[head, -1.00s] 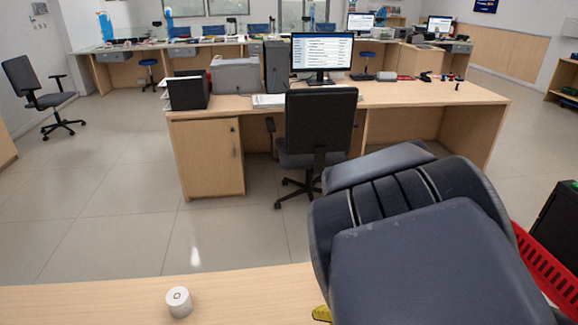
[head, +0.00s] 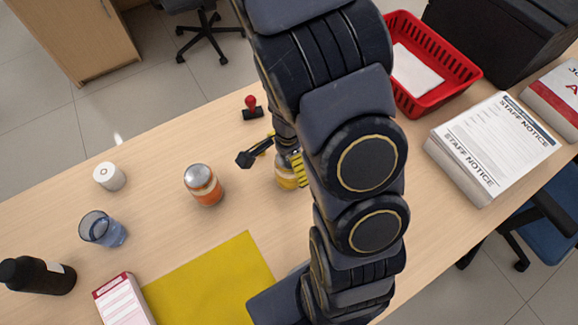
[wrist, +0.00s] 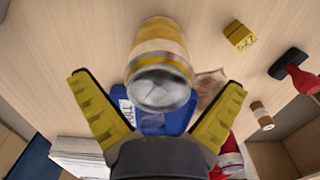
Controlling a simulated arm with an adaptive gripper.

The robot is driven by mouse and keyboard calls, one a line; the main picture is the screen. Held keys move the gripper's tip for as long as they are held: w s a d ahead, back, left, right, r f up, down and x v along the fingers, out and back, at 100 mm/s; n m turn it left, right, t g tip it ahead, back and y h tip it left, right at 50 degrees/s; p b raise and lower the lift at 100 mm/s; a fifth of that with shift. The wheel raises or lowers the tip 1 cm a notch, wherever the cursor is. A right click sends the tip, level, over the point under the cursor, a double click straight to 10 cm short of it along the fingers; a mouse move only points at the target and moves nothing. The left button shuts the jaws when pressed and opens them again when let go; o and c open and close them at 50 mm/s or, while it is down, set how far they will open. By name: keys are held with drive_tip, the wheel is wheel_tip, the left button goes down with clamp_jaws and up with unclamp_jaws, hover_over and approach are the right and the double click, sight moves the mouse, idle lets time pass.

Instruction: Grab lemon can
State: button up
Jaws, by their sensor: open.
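A yellow can with a silver top, apparently the lemon can (head: 286,180), stands on the counter, partly hidden behind my gripper and arm in the head view. In the wrist view the can (wrist: 160,52) is in full sight, its silver top facing the camera. My gripper (head: 279,160) is open beside it in the head view. In the wrist view its yellow fingers (wrist: 158,84) are spread to either side of the can, with gaps on both sides. An orange can (head: 204,186) with a silver top stands apart to the left.
A red stamp (head: 252,108) stands just behind the gripper. A white roll (head: 109,177), blue glass (head: 102,229) and black bottle (head: 38,276) are at left. A yellow sheet (head: 210,283) lies in front. A red basket (head: 411,101) and paper stack (head: 492,150) are at right.

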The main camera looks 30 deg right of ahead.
drive_tip(key=shift+f, duration=0.6)
drive_tip(key=c, duration=1.1)
drive_tip(key=shift+c, duration=0.2)
